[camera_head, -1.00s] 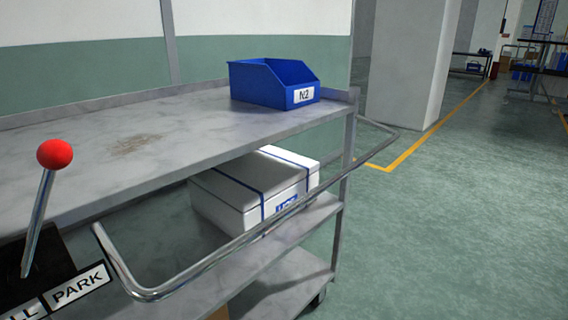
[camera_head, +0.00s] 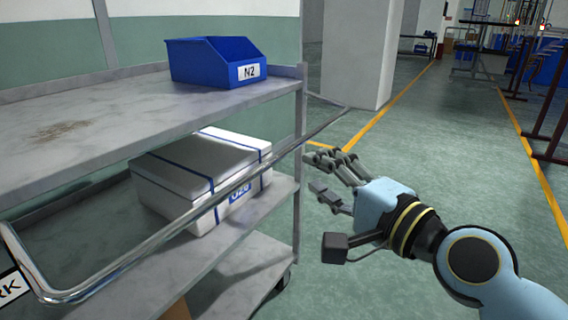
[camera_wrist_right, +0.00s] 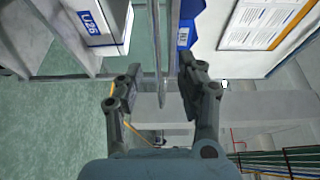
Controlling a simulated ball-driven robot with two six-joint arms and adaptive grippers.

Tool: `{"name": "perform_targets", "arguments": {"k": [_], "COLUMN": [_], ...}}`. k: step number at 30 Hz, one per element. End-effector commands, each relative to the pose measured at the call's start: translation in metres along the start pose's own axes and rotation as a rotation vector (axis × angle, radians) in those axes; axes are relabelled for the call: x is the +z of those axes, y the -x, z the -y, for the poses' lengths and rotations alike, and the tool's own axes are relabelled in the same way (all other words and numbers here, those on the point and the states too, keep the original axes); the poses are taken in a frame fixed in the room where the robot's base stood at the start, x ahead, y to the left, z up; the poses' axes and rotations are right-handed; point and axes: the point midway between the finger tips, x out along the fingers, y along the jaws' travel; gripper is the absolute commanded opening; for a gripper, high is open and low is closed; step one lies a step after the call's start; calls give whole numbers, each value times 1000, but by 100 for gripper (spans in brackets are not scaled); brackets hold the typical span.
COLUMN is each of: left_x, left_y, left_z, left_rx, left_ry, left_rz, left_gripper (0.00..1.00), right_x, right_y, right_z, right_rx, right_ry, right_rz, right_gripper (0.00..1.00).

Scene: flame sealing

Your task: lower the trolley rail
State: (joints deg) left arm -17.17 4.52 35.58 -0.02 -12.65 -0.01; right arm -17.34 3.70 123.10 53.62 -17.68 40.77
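The trolley rail (camera_head: 130,258) is a bent chrome tube along the near side of the grey trolley (camera_head: 120,122). It stands raised, crossing in front of the middle shelf and reaching up to the right end near the top shelf. My right gripper (camera_head: 320,173) is open just below and beside the rail's right end. In the right wrist view the rail (camera_wrist_right: 157,45) runs between the two spread fingers of the gripper (camera_wrist_right: 160,88), and no finger clearly touches it. My left gripper is out of view.
A blue bin marked N2 (camera_head: 215,62) stands on the top shelf. A white strapped box (camera_head: 185,180) sits on the middle shelf. A PARK label (camera_head: 10,288) is cut off at the left edge. A pillar (camera_head: 358,50) stands behind; the green floor (camera_head: 440,150) to the right is open.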

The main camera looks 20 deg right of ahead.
Motion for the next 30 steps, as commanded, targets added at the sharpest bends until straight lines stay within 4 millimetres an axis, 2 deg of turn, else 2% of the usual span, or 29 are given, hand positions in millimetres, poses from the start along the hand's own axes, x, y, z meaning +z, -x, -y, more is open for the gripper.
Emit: {"name": "perform_targets", "arguments": {"k": [1,5,12,18,22,30], "left_x": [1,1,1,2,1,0], "left_y": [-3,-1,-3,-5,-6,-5], "left_z": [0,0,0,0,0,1], "left_rx": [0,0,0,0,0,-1], "left_ry": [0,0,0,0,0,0], "left_rz": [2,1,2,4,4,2], "left_gripper": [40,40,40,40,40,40], "right_x": [0,0,-1,0,0,0], "right_y": [-3,-22,-70,-98,-106,-107], "right_z": [-6,-4,-6,-7,-7,-7], "right_rx": [6,3,5,8,8,9], "right_ry": [-2,-1,0,1,2,3], "right_rz": [-1,-2,-3,-2,-1,-2], "right_gripper": [38,38,38,38,38,38]}}
